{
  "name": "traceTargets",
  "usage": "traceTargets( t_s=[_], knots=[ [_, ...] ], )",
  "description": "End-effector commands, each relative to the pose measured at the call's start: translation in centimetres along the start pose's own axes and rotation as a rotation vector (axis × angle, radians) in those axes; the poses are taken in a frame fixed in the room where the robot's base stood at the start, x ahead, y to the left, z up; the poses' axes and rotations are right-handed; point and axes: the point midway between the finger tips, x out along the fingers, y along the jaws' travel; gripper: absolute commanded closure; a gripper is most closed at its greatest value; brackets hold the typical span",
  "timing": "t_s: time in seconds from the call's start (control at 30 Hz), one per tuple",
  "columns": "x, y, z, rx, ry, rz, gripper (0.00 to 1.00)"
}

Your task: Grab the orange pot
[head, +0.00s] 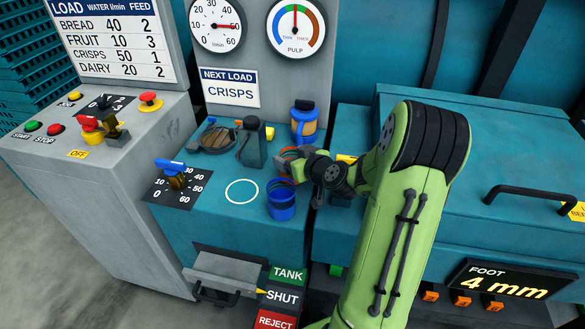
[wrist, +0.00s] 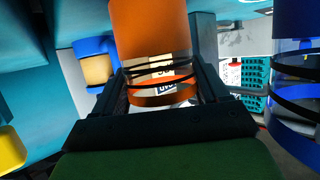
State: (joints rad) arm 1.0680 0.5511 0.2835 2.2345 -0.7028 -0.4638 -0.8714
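The orange pot (wrist: 148,28) fills the gap between my gripper's two fingers in the wrist view. It has dark rings and a see-through band with a label showing through.
A blue pot (head: 282,206) stands just in front of my gripper, and shows large at the right in the wrist view (wrist: 298,85). A blue container with a tan band (head: 304,124) stands behind. The white-ringed spot (head: 242,191) is bare.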

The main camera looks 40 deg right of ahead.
Motion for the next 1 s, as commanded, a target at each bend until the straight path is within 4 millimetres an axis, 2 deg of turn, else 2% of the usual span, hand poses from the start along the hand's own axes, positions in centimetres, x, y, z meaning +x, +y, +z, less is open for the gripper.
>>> traceTargets(
  t_s=[0.03,0.17,0.4,0.47,0.7,0.8,1.0],
  knots=[
    [0.0,0.0,0.0,0.0,-0.001,0.0,0.36],
    [0.0,0.0,0.0,0.0,-0.001,-0.001,0.55],
    [-0.1,0.0,-0.2,-0.001,-0.001,-0.001,0.57],
    [-0.5,0.0,-1.1,-0.004,0.001,0.0,0.57],
    [-2.8,0.0,-6.8,-0.006,0.004,0.001,0.57],
    [-3.5,0.0,-8.5,-0.004,0.002,0.001,0.57],
    [-3.9,0.1,-9.3,0.002,-0.001,0.001,0.57]
  ],
)
